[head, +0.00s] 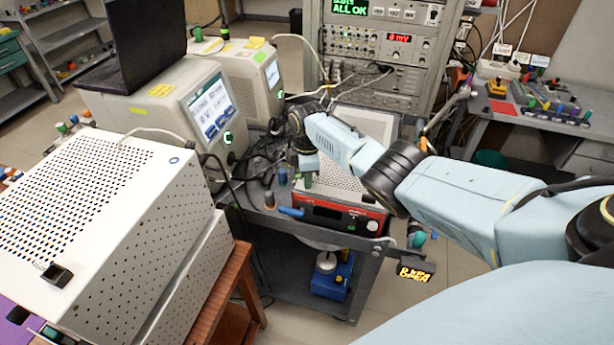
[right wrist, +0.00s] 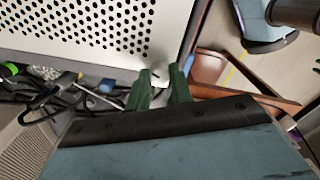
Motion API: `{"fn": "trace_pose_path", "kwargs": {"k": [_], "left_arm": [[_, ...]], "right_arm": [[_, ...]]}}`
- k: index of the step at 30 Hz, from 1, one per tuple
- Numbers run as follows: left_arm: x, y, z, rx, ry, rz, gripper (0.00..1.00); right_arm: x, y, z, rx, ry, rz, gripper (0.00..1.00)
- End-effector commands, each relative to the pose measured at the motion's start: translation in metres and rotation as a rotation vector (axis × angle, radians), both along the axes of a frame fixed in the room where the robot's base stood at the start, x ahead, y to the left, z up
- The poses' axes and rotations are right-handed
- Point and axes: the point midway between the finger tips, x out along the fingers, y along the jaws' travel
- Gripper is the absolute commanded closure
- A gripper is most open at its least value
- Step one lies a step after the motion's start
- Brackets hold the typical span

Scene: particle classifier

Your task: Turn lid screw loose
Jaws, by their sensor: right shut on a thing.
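The device with a red front (head: 340,213) and a white perforated lid (head: 338,174) stands on the cart in the middle of the head view. The lid also fills the top of the right wrist view (right wrist: 80,28). My right gripper (head: 308,181) reaches down to the lid's left edge. In the right wrist view its dark green fingers (right wrist: 163,76) meet the lid's corner, with a small gap between them. They are shut on what seems to be the lid screw, which is mostly hidden between the tips. My left gripper is not in view.
A large white perforated box (head: 90,190) stands at the left on a wooden table (head: 240,275). Instruments with screens (head: 205,105) stand behind, with black cables near my right wrist. A rack (head: 385,50) stands at the back. Floor lies open right of the cart.

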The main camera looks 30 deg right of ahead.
Motion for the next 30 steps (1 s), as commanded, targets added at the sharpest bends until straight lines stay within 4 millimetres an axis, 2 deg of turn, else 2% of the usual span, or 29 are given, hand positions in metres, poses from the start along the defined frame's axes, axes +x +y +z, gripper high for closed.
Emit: {"fn": "trace_pose_path", "kwargs": {"k": [3,4,9,20,25,30], "left_arm": [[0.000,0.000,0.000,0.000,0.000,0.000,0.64],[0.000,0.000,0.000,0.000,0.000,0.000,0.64],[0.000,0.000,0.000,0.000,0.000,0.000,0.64],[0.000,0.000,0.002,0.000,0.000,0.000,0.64],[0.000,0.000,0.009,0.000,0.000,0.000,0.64],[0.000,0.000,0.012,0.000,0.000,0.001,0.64]], "right_arm": [[0.001,0.000,0.001,-0.001,-0.002,-0.001,1.00],[0.001,0.000,0.001,-0.001,-0.002,-0.001,0.77],[0.000,0.000,0.001,0.000,-0.001,-0.001,0.56],[0.000,0.000,0.006,0.001,-0.001,-0.001,0.56],[0.000,-0.001,0.030,-0.001,-0.004,-0.001,0.56],[0.001,-0.001,0.069,-0.001,-0.006,-0.001,0.56]]}}
